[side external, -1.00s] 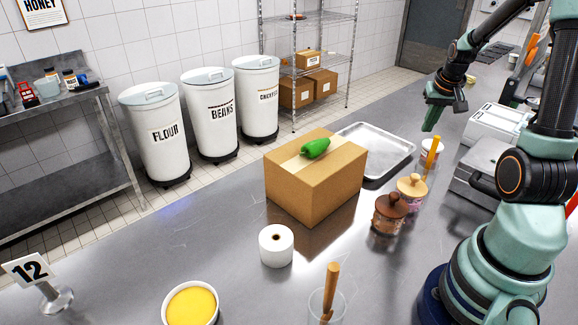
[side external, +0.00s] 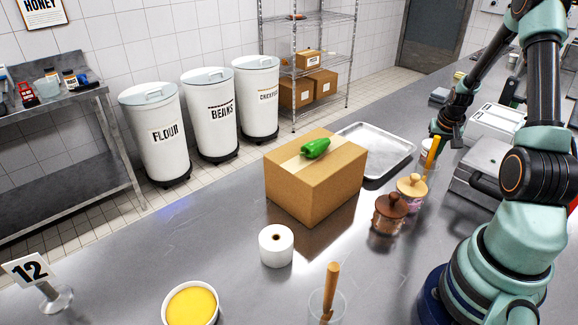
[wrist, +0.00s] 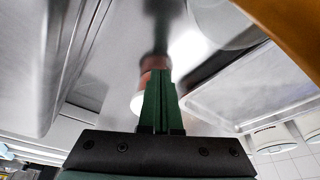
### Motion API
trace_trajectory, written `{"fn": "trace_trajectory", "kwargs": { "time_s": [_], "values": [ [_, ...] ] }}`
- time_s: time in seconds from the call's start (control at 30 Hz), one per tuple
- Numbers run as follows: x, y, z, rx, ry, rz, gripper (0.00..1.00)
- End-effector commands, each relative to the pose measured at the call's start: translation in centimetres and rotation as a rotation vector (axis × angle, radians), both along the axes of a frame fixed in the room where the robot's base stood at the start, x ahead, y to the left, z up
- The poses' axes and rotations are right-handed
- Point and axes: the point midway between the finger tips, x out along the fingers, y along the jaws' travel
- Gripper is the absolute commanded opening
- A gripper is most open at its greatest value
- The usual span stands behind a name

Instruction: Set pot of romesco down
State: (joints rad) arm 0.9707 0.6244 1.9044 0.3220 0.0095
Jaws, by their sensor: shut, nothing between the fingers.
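My gripper (side external: 443,138) is low over the far right of the counter, beside an orange handle that partly covers it. In the wrist view its dark green fingers (wrist: 158,105) are together, with nothing between them. Just past the fingertips stands a small reddish-brown and white thing (wrist: 141,101), partly hidden by the fingers; it may be the pot of romesco, but I cannot read a label. In the side view a small white pot (side external: 427,147) stands close to the gripper, mostly behind the orange handle.
An orange handle (side external: 432,155) stands upright near the gripper. Two lidded jars (side external: 389,213) stand nearer. A metal tray (side external: 402,150) and a cardboard box with a green pepper (side external: 316,148) lie left. Grey-white appliances (side external: 485,165) stand right.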

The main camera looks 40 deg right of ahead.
Motion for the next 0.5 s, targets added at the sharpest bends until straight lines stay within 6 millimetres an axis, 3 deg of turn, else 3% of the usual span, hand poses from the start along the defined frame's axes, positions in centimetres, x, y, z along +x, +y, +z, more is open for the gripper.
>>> {"fn": "trace_trajectory", "kwargs": {
  "time_s": [0.2, 0.5],
  "values": [
    [0.18, -0.26, -1.04, -0.001, -0.001, 0.000, 0.00],
    [0.19, -0.28, -1.08, -0.001, -0.001, 0.000, 0.00]
  ]
}}
